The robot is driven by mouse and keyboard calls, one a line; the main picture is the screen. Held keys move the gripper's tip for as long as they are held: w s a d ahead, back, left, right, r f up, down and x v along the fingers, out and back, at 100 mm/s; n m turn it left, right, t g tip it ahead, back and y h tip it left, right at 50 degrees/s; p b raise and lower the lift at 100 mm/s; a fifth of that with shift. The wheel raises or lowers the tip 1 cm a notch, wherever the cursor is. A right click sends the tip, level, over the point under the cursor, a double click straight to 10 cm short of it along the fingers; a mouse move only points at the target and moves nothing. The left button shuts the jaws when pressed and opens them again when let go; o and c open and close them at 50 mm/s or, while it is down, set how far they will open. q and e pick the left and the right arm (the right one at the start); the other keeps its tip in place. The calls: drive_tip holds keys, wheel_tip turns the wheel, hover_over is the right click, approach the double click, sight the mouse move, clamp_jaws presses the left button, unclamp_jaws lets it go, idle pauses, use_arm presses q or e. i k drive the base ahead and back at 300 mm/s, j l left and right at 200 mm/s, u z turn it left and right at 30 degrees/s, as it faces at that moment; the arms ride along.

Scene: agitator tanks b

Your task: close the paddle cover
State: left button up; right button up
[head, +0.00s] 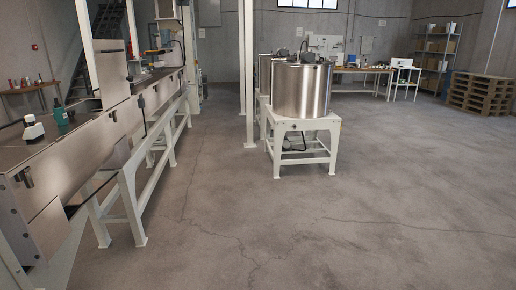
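A shiny steel agitator tank (301,92) stands on a white frame (305,127) at the centre right, some way off across the floor. Grey fittings (307,57) sit on its top. I cannot tell which part is the paddle cover, or whether it is open or shut. A second steel tank (264,74) is partly hidden behind the first. Neither of my grippers is in view.
A long steel conveyor line (115,118) on white legs runs along the left, with bottles (60,115) on it. A white post (249,70) stands left of the tanks. Pallets (482,95) are stacked at the far right. The concrete floor ahead is clear.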

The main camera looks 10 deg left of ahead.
sight(110, 56)
drive_tip(key=i+u, duration=0.45)
drive_tip(key=i+l+u, duration=0.15)
drive_tip(key=i+u, duration=0.25)
drive_tip(key=i, duration=0.15)
drive_tip(key=i+l+u, duration=0.1)
drive_tip(key=i+u, duration=0.25)
drive_tip(key=i+l+u, duration=0.35)
drive_tip(key=i, duration=0.15)
drive_tip(key=i+j, duration=0.05)
drive_tip(key=j, duration=0.05)
